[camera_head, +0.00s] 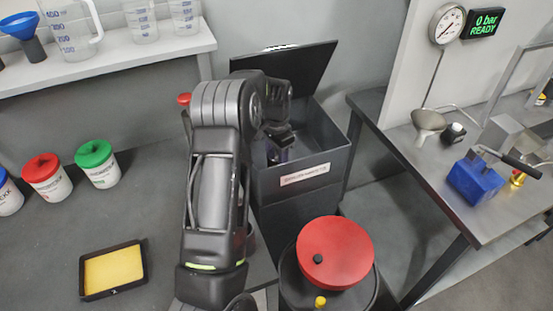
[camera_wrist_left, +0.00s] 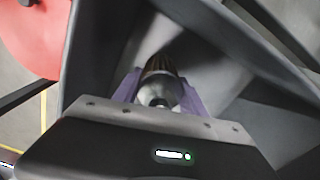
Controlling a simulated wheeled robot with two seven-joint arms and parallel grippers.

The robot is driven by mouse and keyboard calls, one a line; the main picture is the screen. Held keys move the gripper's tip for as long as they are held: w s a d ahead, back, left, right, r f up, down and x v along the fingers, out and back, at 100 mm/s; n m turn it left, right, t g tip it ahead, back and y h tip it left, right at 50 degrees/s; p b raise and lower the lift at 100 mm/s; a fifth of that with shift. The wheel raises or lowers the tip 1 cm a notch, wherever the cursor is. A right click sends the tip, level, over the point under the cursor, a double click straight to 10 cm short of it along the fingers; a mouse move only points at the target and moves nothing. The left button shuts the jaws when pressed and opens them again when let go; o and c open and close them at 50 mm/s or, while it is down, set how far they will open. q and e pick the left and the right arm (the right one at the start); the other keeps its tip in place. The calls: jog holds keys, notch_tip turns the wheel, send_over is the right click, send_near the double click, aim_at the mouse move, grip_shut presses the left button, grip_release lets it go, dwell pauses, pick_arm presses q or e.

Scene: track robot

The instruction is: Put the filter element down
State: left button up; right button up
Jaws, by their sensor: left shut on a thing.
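My left gripper (camera_head: 277,154) reaches down into the open dark grey bin (camera_head: 292,183), which has a white label on its front and a raised black lid. In the left wrist view its purple fingers (camera_wrist_left: 158,90) are shut on the filter element (camera_wrist_left: 159,68), a small cylinder with a pleated brownish side and a pale grey end. The bin's grey walls surround it there. In the head view the filter element is mostly hidden by the gripper and the bin's front wall. I cannot tell whether it touches the bin's floor. My right gripper is not in view.
A drum with a red lid (camera_head: 335,252) stands in front of the bin. Jars with red (camera_head: 42,168) and green (camera_head: 94,153) lids and a yellow-filled tray (camera_head: 113,271) are on the left bench. A blue block (camera_head: 475,182) sits on the right bench.

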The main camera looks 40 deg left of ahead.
pick_arm(q)
jog(key=shift+f, duration=0.35)
jog(key=shift+f, duration=0.2)
jog(key=o, duration=1.4)
jog(key=shift+o, duration=0.2)
